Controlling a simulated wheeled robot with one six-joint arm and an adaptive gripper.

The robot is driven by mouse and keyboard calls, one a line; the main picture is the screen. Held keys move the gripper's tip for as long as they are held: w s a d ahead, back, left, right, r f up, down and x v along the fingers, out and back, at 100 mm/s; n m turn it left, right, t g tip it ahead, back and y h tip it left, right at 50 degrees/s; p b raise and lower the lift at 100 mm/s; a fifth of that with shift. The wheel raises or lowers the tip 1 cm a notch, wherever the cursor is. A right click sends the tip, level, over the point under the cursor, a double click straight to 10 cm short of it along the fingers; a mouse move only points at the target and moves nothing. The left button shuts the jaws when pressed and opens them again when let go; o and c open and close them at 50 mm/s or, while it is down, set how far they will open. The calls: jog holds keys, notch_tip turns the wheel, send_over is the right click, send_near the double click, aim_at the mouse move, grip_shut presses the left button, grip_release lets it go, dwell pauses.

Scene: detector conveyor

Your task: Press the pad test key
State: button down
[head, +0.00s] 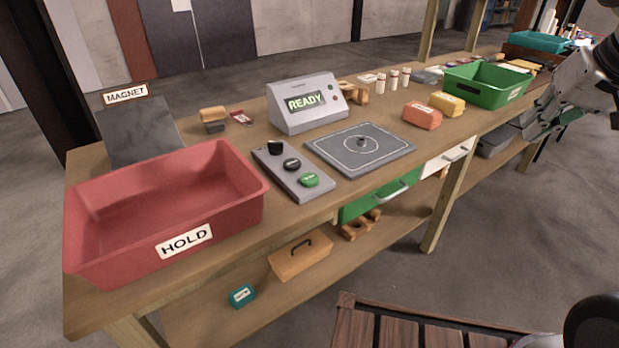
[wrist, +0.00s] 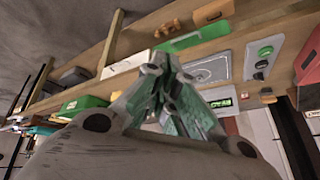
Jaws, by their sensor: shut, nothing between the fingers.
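A grey key panel (head: 293,172) lies on the bench in front of the display box, with a black key (head: 275,147), a dark key (head: 292,165) and a green key (head: 309,180) in a row. Their lettering is too small to read. The panel (wrist: 261,58) and pad (wrist: 208,70) also show upside down in the wrist view. My gripper (head: 530,136) is shut and empty at the right, well away from the panel. Its fingertips meet in the wrist view (wrist: 166,60).
The display box (head: 304,103) reads READY. A red HOLD bin (head: 165,211) stands left of the panel, with a MAGNET slab (head: 140,131) behind. A green bin (head: 488,84) and red and yellow blocks stand to the right. The air above the panel is clear.

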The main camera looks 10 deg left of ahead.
jog(key=w+a+f+y, duration=0.1)
jog(key=w+a, duration=0.3)
jog(key=a, duration=0.5)
jog(key=w+a+f+y, duration=0.1)
jog(key=w+a+f, duration=0.15)
jog(key=a, duration=0.65)
jog(key=a+f+y, duration=0.1)
jog(key=a+f, duration=0.2)
jog(key=a, duration=0.8)
jog(key=s+a+f+n+y, duration=0.1)
jog(key=a+f+y, duration=0.1)
jog(key=a, duration=0.9)
jog(key=shift+a+f, duration=0.15)
jog(key=shift+f, duration=0.4)
